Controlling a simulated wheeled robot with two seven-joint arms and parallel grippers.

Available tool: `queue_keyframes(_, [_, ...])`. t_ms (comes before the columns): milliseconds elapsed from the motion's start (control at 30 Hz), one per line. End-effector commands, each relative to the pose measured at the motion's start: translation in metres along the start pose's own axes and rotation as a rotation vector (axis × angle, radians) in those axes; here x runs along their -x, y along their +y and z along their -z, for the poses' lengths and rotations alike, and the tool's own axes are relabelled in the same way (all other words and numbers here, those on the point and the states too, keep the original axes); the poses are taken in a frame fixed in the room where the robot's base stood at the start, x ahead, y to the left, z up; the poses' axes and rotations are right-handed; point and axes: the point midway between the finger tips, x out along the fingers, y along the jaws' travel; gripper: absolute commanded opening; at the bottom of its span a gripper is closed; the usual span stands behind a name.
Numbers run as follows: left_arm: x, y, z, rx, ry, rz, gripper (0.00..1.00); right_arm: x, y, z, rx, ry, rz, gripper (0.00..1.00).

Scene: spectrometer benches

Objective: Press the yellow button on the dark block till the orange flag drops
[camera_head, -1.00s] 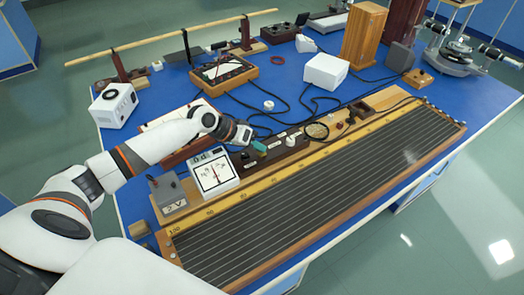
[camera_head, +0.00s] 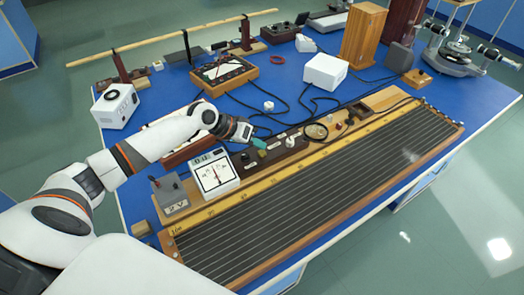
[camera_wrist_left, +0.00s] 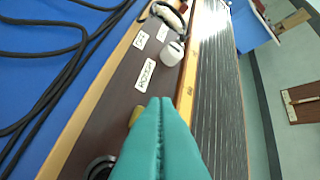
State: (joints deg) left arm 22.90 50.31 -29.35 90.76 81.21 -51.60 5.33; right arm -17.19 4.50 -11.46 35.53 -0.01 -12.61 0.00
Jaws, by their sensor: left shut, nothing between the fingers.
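The dark block (camera_head: 277,151) is a long brown strip with white labels, lying along the upper edge of the wired wooden board. It fills the middle of the left wrist view (camera_wrist_left: 116,82). A yellow button (camera_wrist_left: 133,116) shows there, partly hidden by my left gripper (camera_wrist_left: 160,104). The teal fingers are shut and empty, with their tips over the block, just to the right of the button; I cannot tell whether they touch it. In the head view my left gripper (camera_head: 259,143) is above the block's left part. I cannot make out an orange flag. My right gripper is not in view.
A white meter (camera_head: 214,174) and a grey battery box (camera_head: 170,194) stand left of the block. A white knob (camera_wrist_left: 174,52) rises from the block. Black cables (camera_wrist_left: 62,75) lie beside it on the blue table. The wired board (camera_head: 320,190) lies in front.

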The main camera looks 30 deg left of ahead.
Motion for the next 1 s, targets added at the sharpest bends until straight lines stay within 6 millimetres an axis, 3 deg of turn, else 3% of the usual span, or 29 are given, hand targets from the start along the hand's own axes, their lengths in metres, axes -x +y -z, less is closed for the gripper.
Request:
queue_keyframes(533, [0.034,-0.025,-0.025,0.0,0.0,0.001,0.0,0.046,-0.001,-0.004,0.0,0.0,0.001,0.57])
queue_keyframes(1000, [0.035,-0.025,-0.025,0.0,0.0,0.0,0.0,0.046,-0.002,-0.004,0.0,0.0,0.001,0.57])
